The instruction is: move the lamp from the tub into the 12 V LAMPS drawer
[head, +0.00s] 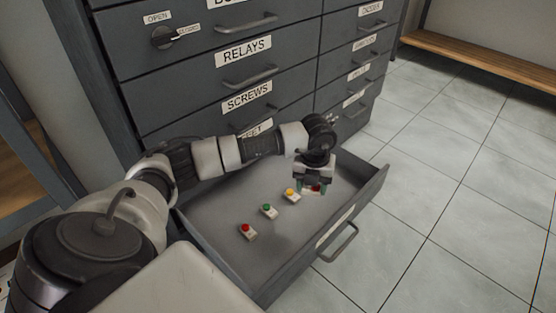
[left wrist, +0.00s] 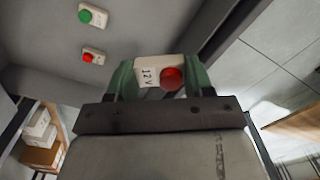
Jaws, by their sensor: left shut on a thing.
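The lamp (left wrist: 160,76) is a small white block with a red dome and "12 V" on its side. My left gripper (head: 313,187) is shut on it, with green fingers on both sides in the left wrist view (left wrist: 160,80). The lamp also shows in the head view (head: 312,190), partly hidden by the gripper. It is inside the outline of the open bottom drawer (head: 215,215), near its right end; its height above the drawer floor is hard to tell. The label on the drawer's front is too slanted to read. My right gripper and the tub are not in view.
The cabinet (head: 215,80) with shut drawers rises behind. Tiled floor (head: 450,200) is clear at right, with a wooden bench (head: 490,62) beyond.

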